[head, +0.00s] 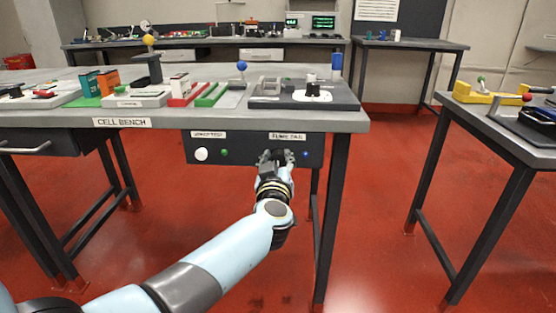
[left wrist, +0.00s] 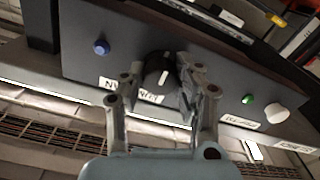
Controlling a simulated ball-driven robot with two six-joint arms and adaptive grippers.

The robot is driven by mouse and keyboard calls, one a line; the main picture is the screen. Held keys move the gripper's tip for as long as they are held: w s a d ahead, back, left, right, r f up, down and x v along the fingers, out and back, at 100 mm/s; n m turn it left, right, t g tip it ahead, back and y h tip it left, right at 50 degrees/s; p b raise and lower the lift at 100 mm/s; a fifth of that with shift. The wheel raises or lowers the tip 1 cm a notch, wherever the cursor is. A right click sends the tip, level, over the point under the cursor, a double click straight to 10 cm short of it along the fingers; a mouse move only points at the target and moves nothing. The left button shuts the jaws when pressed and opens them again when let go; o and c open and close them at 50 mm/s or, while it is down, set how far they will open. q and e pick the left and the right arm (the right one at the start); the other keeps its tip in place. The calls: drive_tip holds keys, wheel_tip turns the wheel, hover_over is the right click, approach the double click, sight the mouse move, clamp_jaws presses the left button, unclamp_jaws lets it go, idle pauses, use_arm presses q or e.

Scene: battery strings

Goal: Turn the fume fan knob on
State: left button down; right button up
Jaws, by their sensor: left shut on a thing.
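The fume fan knob (left wrist: 158,66) is black with a white pointer mark, on the dark panel under the bench, in the left wrist view. Its label (head: 287,136) shows above my left gripper (head: 277,156) in the head view, where the gripper hides the knob. In the left wrist view my left gripper (left wrist: 158,80) has its fingers on either side of the knob and is shut on it. A blue lamp (head: 305,154) sits beside the knob and also shows in the left wrist view (left wrist: 101,47). My right gripper is not in view.
The same panel carries a white knob (head: 201,154) and a green lamp (head: 224,153) to the left. The cell bench (head: 225,121) overhangs the panel, with trays and parts on top. A bench leg (head: 333,220) stands right of my arm. Red floor is clear between the benches.

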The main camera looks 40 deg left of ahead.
use_arm(q)
drive_tip(key=n+p, duration=0.1)
drive_tip(key=n, duration=0.6)
drive_tip(key=shift+n, duration=0.4)
drive_tip(key=n, duration=0.5)
drive_tip(key=shift+f+n, duration=0.1)
drive_tip(key=shift+n, duration=0.2)
drive_tip(key=n+b, duration=0.1)
drive_tip(key=n, duration=0.3)
drive_tip(key=c, duration=1)
unclamp_jaws()
